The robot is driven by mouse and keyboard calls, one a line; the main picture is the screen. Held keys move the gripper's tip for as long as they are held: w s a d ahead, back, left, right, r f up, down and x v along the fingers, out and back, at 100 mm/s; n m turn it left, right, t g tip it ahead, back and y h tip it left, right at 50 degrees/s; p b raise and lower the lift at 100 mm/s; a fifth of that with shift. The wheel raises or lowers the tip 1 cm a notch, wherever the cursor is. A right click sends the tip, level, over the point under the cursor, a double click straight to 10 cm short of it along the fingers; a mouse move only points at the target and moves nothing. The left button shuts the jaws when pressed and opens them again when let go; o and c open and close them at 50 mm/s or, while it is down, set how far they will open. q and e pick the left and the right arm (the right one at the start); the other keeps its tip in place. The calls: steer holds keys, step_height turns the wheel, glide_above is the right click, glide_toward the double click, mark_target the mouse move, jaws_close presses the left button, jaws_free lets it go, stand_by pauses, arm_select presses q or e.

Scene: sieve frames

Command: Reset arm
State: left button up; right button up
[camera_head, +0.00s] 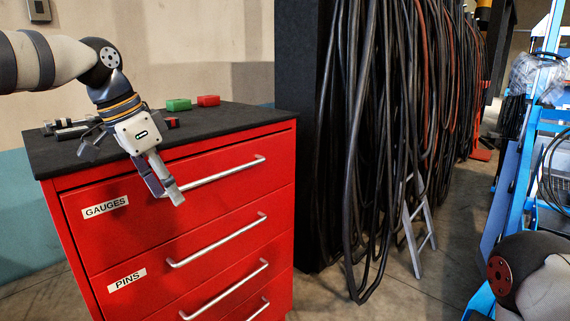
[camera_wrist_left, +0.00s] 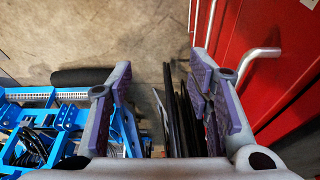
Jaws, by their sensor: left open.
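My left gripper (camera_head: 166,190) is in front of the top drawer of a red cabinet (camera_head: 200,226), close to the left end of that drawer's handle (camera_head: 232,170). In the left wrist view its two fingers (camera_wrist_left: 163,95) stand apart with nothing between them, and a drawer handle (camera_wrist_left: 262,52) shows just to the right of the right finger. I cannot tell whether finger and handle touch. My right arm (camera_head: 535,275) shows only in part at the lower right of the head view. My right gripper is out of the frame.
The drawers carry labels GAUGES (camera_head: 106,207) and PINS (camera_head: 126,278). A green block (camera_head: 178,105), a red block (camera_head: 208,101) and metal parts lie on the black cabinet top (camera_head: 240,121). Black cables (camera_head: 365,130) hang at the right. A blue frame (camera_head: 520,165) stands farther right. Some floor is clear between.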

arm_select(q)
steer(key=s+d+f+g, duration=0.1)
steer(key=s+d+f, duration=0.15)
steer(key=f, duration=0.45)
steer(key=s+d+f+n+h, duration=0.1)
steer(key=s+d+f, duration=0.1)
steer(key=d+f, duration=0.35)
steer(key=s+d+f+g, duration=0.1)
steer(key=s+d+f, duration=0.1)
steer(key=f, duration=0.6)
steer(key=s+d+f+n, duration=0.2)
steer(key=s+f, duration=0.7)
steer(key=f, duration=0.2)
steer(key=s+a+f+n+g, duration=0.1)
steer(key=s+f+n, duration=0.1)
steer(key=s+f, duration=0.3)
steer(key=s+a+f+n+g, duration=0.1)
steer(key=s+f, duration=0.2)
steer(key=s, duration=0.4)
steer(key=s+a+n+y, duration=0.1)
steer(key=s+a+y, duration=0.1)
steer(key=s, duration=0.5)
steer(key=s+a+n+y, duration=0.1)
steer(key=s+a+n, duration=0.1)
steer(key=s+a, duration=0.3)
steer(key=s, duration=0.3)
steer(key=shift+a+f+y, duration=0.25)
steer(key=shift+f+y, duration=0.1)
steer(key=shift+y, duration=0.05)
